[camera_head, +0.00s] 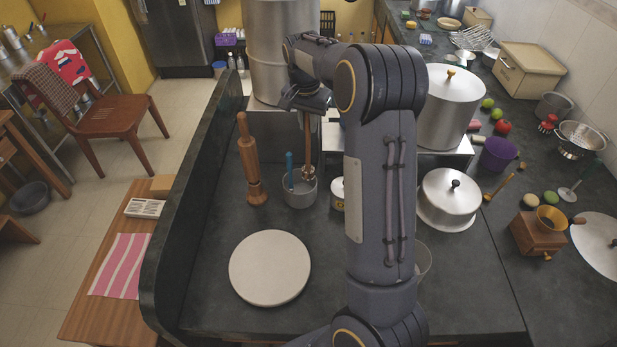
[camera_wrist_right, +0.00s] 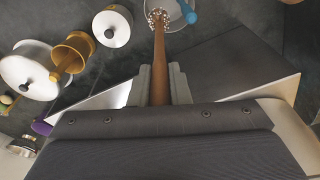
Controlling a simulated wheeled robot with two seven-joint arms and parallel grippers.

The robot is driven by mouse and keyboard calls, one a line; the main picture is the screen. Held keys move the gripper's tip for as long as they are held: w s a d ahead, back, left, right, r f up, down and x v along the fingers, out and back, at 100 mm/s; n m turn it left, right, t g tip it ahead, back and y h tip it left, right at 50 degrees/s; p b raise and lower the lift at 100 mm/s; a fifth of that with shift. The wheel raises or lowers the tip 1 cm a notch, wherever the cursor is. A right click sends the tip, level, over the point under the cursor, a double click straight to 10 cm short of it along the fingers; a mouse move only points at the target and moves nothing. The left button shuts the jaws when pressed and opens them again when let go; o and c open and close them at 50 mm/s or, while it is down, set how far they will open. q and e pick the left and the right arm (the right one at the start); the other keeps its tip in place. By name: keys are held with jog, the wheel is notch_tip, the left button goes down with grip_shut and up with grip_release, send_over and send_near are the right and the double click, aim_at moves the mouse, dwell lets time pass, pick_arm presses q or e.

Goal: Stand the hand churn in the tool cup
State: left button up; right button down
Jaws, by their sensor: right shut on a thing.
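My right gripper (camera_head: 306,104) is shut on the brown wooden handle of the hand churn (camera_head: 307,138). The churn hangs near upright with its ridged head down. In the right wrist view, my right gripper's fingers (camera_wrist_right: 158,86) clasp the handle of the churn (camera_wrist_right: 159,52). The cup also shows in the wrist view (camera_wrist_right: 176,24). The churn's head overlaps the cup's rim; I cannot tell whether it is inside or above. My left gripper is not in view.
A turned wooden tool (camera_head: 250,165) stands left of the cup. A pale round board (camera_head: 270,267) lies in front. A white canister (camera_head: 338,192) stands close right of the cup, partly behind my arm. A lidded steel pot (camera_head: 447,199) is further right.

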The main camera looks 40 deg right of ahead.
aim_at(308, 144)
notch_tip(308, 144, down, 10)
jog(key=shift+r+p, duration=0.2)
jog(key=shift+p, duration=0.9)
jog(key=shift+f, duration=0.1)
jog(key=c, duration=1.4)
grip_release()
jog(key=shift+o, duration=0.2)
